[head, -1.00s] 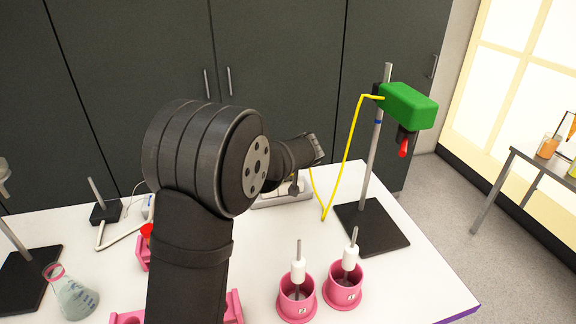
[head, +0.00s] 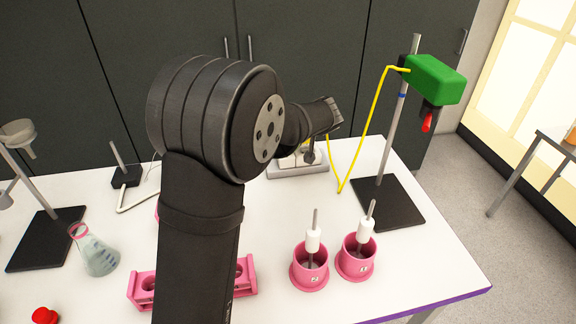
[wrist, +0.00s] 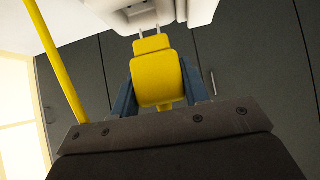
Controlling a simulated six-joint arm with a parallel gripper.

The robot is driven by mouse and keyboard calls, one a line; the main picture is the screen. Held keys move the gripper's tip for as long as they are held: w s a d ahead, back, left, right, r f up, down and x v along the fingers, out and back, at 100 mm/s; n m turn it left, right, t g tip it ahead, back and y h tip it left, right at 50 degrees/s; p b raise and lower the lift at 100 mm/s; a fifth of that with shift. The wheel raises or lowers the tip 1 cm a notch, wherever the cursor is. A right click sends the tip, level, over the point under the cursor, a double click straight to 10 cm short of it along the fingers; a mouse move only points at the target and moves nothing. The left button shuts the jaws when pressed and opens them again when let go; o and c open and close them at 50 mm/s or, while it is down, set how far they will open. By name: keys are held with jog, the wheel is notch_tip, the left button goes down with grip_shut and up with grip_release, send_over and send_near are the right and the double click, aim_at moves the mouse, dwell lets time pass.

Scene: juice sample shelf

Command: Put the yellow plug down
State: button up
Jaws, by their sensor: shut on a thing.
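The yellow plug (wrist: 155,82) is in the wrist view, held between the two blue-grey fingers of my gripper (wrist: 162,98). Its two metal prongs point up in that picture toward a pale device (wrist: 165,12). The prongs look close to the device; I cannot tell whether they touch it. A yellow cable (wrist: 58,70) runs along the left of that view. In the head view my gripper (head: 330,122) is at the end of the arm, above a grey-white unit (head: 300,163) on the table. The plug is hidden there, but its yellow cable (head: 374,115) shows.
A stand (head: 398,120) with a green box (head: 433,79) is right of my gripper. Two pink pots (head: 309,270) with white-handled tools are near the front. A flask (head: 96,255) and pink rack (head: 142,290) are at left. White table (head: 420,260) is clear at right.

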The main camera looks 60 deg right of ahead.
jog(key=a+r, duration=0.1)
jog(key=a, duration=1.7)
jog(key=shift+s+f, duration=0.2)
jog(key=shift+f, duration=2.2)
jog(key=shift+s+f, duration=0.2)
jog(key=shift+f, duration=2.15)
jog(key=shift+f, duration=0.15)
jog(key=o, duration=1.1)
jog(key=shift+o, duration=0.2)
